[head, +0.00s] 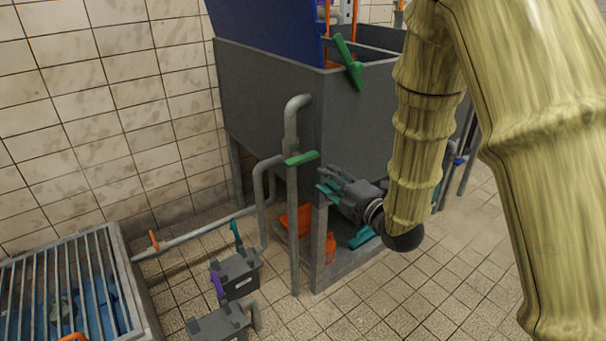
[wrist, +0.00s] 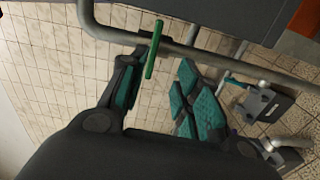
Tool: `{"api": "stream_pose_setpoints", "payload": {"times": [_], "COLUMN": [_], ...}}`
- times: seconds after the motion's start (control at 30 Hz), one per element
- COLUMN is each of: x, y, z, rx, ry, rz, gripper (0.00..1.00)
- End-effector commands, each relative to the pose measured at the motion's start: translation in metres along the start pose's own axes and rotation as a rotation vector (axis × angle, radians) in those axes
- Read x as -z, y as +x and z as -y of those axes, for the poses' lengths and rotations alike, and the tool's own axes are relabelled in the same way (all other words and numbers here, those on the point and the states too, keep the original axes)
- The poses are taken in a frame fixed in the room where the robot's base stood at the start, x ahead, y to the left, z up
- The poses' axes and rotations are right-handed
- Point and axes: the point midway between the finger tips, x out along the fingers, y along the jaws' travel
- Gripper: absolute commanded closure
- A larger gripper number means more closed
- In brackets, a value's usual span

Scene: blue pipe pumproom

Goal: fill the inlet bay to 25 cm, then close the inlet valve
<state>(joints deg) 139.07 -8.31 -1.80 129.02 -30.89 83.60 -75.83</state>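A green lever handle (head: 301,158) sits on a grey pipe beside the large grey tank (head: 265,90). In the wrist view the green handle (wrist: 152,50) stands just beyond and between my fingertips, apart from them. My gripper (head: 328,186) is open and empty; its teal-padded fingers (wrist: 160,80) are spread. A second, larger green handle (head: 348,62) hangs at the tank's rim. No label shows which is the inlet valve or which is the inlet bay. The water level inside the tank is hidden, and no depth mark is readable.
A grated pit (head: 120,285) with blue inside lies at the left. Grey boxes (head: 235,275) with a teal lever (head: 236,232) stand on the floor. Orange objects (head: 300,220) lie under the tank. My arm covers the right side. Tiled floor is clear at front right.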

Motion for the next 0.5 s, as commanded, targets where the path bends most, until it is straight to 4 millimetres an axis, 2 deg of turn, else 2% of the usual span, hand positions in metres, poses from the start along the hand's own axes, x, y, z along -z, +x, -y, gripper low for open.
{"api": "stream_pose_setpoints", "payload": {"times": [0.27, 0.5], "x": [0.003, 0.004], "y": [0.011, 0.044], "z": [-0.008, -0.007], "rx": [-0.032, -0.032], "ry": [-0.051, -0.050], "rz": [-0.020, -0.020], "gripper": [0.68, 0.68]}}
